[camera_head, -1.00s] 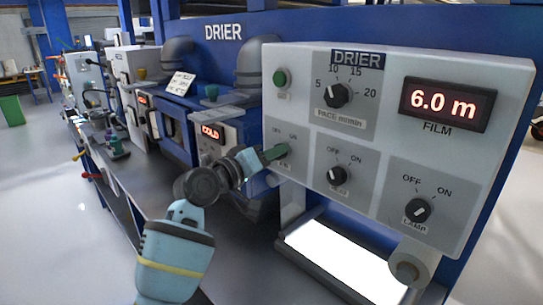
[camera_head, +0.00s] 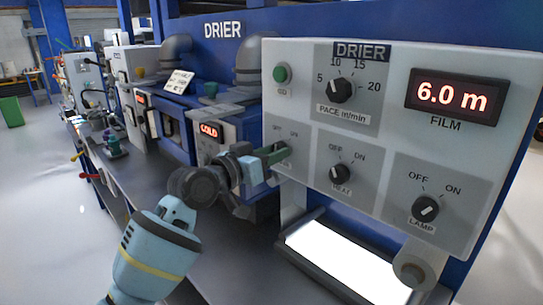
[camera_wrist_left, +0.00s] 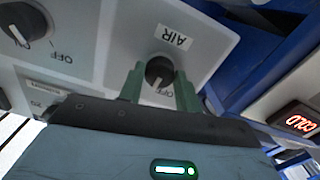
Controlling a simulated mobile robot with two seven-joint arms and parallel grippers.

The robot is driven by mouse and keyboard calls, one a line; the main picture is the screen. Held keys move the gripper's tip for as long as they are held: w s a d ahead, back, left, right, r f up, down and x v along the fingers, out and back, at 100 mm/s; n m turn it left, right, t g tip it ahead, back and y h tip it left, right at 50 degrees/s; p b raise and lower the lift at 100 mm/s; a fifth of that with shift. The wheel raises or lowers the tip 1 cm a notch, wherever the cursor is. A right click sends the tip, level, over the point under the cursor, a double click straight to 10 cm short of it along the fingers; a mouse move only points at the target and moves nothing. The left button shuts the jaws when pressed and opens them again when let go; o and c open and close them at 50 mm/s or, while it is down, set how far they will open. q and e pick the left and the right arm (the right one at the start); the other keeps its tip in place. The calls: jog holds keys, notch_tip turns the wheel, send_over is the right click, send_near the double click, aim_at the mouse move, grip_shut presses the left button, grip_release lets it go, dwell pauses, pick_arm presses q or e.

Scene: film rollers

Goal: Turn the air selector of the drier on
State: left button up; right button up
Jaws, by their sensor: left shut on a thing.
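The drier panel (camera_head: 300,190) faces me at the right. Its air selector (camera_wrist_left: 160,70) is a black round knob beside the AIR label in the left wrist view. My left gripper (camera_head: 278,155) reaches it from the left, and its green fingers (camera_wrist_left: 160,88) stand on either side of the knob, shut on it. A pale mark shows on the knob's lower edge, with OFF lettering below it; which setting it points to is hard to tell. In the head view the fingers hide the knob. My right gripper is not in view.
The heat knob (camera_head: 340,173), lamp knob (camera_head: 425,208) and pace knob (camera_head: 340,91) are close by on the panel. A red display (camera_head: 449,96) reads 6.0 m. A COLD display (camera_head: 209,131) is lit to the left. A bright lit panel (camera_head: 345,262) lies below.

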pick_arm(q)
jog(key=shift+m+b, duration=0.45)
jog(key=shift+m, duration=2.15)
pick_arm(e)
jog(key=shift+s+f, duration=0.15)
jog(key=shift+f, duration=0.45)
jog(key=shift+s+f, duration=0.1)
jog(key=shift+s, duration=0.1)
pick_arm(q)
jog(key=o, duration=1)
jog(key=shift+c, duration=0.2)
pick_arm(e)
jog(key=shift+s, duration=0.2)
